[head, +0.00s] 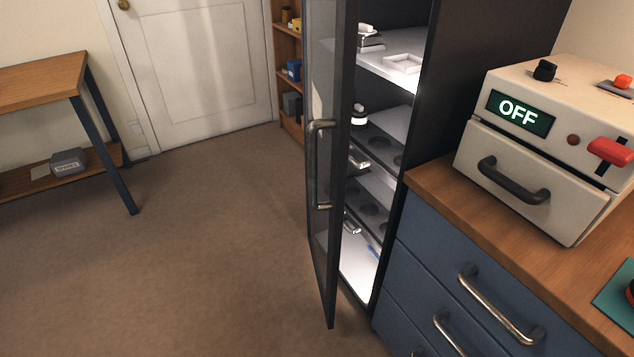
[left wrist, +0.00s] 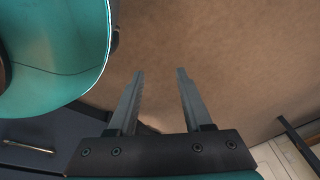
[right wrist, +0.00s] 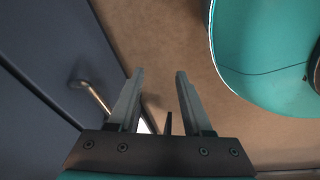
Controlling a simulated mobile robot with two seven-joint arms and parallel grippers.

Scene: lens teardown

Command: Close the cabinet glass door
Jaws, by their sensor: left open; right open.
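The cabinet glass door (head: 325,85) stands swung open in the head view, its dark frame seen nearly edge-on. It has a vertical metal handle (head: 312,165) on its outer left side. The dark cabinet (head: 440,75) stands behind it with its lit shelves exposed. Neither gripper shows in the head view. My left gripper (left wrist: 160,85) is open and empty over the brown floor in the left wrist view. My right gripper (right wrist: 158,85) is open and empty in the right wrist view, beside a blue drawer front with a metal handle (right wrist: 92,97). Neither touches the door.
Blue drawers (head: 440,270) under a wooden counter stand right of the cabinet. A beige box reading OFF (head: 540,140) sits on the counter. A wooden table (head: 45,80) is at the left. The brown floor (head: 215,220) left of the door is clear.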

